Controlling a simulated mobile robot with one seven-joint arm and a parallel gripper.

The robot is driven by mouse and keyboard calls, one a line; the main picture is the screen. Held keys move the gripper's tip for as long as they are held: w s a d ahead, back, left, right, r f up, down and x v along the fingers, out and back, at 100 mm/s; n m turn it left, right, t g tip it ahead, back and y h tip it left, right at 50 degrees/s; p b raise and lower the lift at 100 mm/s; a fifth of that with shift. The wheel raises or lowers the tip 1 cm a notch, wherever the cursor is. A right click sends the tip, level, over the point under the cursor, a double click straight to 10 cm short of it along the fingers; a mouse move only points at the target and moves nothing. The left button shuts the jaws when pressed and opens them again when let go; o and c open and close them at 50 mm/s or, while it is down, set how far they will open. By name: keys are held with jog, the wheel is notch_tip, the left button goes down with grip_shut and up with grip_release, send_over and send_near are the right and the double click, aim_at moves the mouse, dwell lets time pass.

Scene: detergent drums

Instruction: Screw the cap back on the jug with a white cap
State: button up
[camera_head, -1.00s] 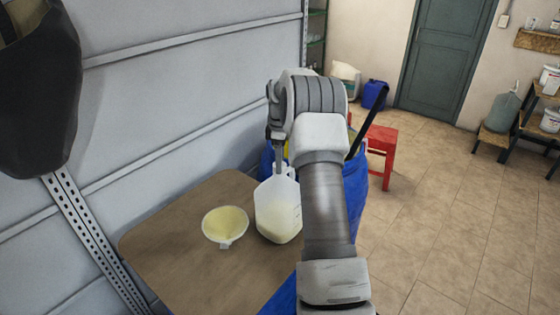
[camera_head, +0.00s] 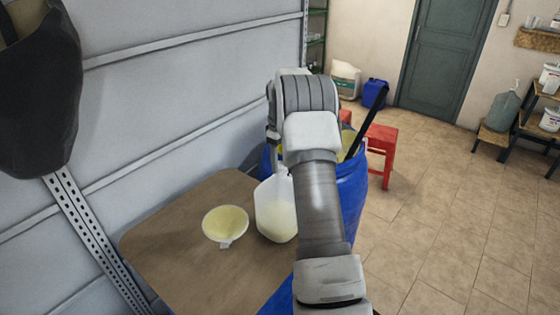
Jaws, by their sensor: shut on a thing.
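The translucent jug (camera_head: 275,212) stands upright on the brown table, partly filled with pale liquid. My forearm covers its right side, and its top is partly hidden. My gripper (camera_head: 274,142) is at the jug's upper end, mostly hidden behind my wrist, with only a bit of it showing at the left. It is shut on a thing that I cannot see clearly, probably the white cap. Whether that thing touches the jug's neck cannot be told.
A pale yellow funnel (camera_head: 226,224) lies on the table (camera_head: 190,265) left of the jug. A blue drum (camera_head: 352,190) with a dark stick leaning out stands right behind my arm. A red stool (camera_head: 382,150) is beyond. The corrugated wall (camera_head: 170,100) borders the table's far left.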

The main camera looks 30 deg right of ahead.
jog(key=m, duration=0.5)
jog(key=shift+s+a+f+m, duration=0.1)
jog(key=shift+f+m, duration=0.15)
jog(key=shift+m, duration=0.05)
jog(key=shift+p, duration=0.3)
jog(key=m, duration=0.5)
jog(key=shift+m+p, duration=0.3)
jog(key=shift+m, duration=0.1)
jog(key=o, duration=1)
jog(key=shift+o, duration=0.5)
jog(key=shift+r, duration=0.35)
